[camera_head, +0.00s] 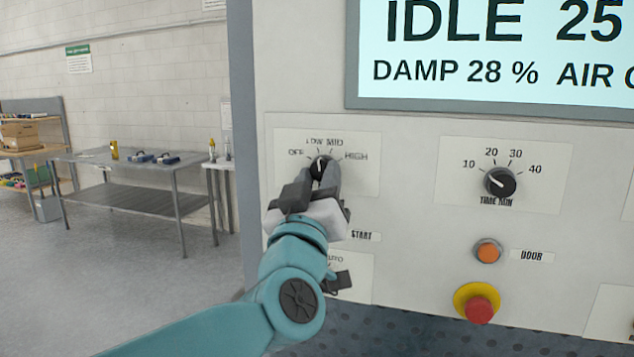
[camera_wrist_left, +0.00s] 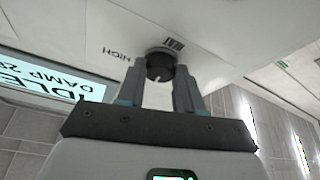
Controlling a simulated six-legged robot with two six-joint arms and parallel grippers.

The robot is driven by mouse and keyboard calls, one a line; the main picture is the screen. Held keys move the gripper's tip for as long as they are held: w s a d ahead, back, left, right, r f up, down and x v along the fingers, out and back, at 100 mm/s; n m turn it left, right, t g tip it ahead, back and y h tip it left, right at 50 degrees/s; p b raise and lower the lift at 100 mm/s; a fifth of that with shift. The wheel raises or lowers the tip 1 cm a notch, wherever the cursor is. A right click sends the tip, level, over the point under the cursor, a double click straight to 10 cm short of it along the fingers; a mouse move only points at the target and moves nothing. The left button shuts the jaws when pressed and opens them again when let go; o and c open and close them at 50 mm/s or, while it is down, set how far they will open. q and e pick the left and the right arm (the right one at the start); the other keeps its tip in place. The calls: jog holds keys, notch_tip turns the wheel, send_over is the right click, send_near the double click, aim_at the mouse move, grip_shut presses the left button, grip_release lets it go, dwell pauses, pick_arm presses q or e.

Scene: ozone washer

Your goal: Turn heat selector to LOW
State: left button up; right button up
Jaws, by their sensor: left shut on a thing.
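The heat selector (camera_head: 320,164) is a small dark round knob on a white plate, with OFF, LOW, MED and HIGH printed in an arc around it. My left gripper (camera_head: 323,177) is shut on this knob and comes at it from below. In the left wrist view the dark knob (camera_wrist_left: 160,66) sits between the two grey fingers of my left gripper (camera_wrist_left: 159,85). The fingers and the viewing angle hide part of the knob, and I cannot tell exactly which label its pointer meets. My right gripper is out of view.
A time knob (camera_head: 500,182) marked 10 to 40 is to the right. Below it are an orange door button (camera_head: 488,250) and a red stop button (camera_head: 480,304) on a yellow ring. A display (camera_head: 490,50) reads IDLE. A metal workbench (camera_head: 130,190) stands away to the left.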

pick_arm(q)
jog(key=shift+d+n+y, duration=0.1)
jog(key=shift+n+y, duration=0.7)
jog(key=shift+n, duration=0.6)
jog(key=o, duration=1)
jog(key=shift+o, duration=0.2)
jog(key=shift+s, duration=0.15)
